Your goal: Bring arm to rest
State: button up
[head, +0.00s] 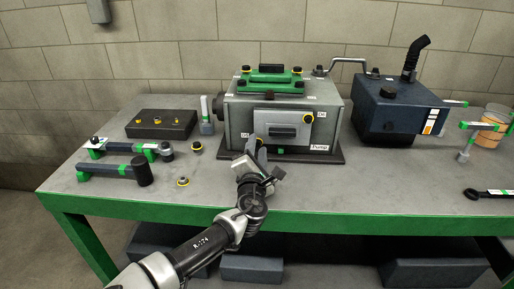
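My arm reaches in from the bottom of the head view, over the front edge of the workbench. My gripper (262,158) is at the front of the grey pump box (285,122), close below its front panel with a handle (282,132). The fingers are small and partly hidden by the wrist. I cannot tell whether they are open or shut, or whether they touch the box.
The green-edged bench (340,191) holds a dark blue tank (397,108) on the right. An orange jar (490,132) stands far right. The front middle-right is clear.

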jog(key=shift+s+a, duration=0.15)
jog(key=shift+s, duration=2.9)
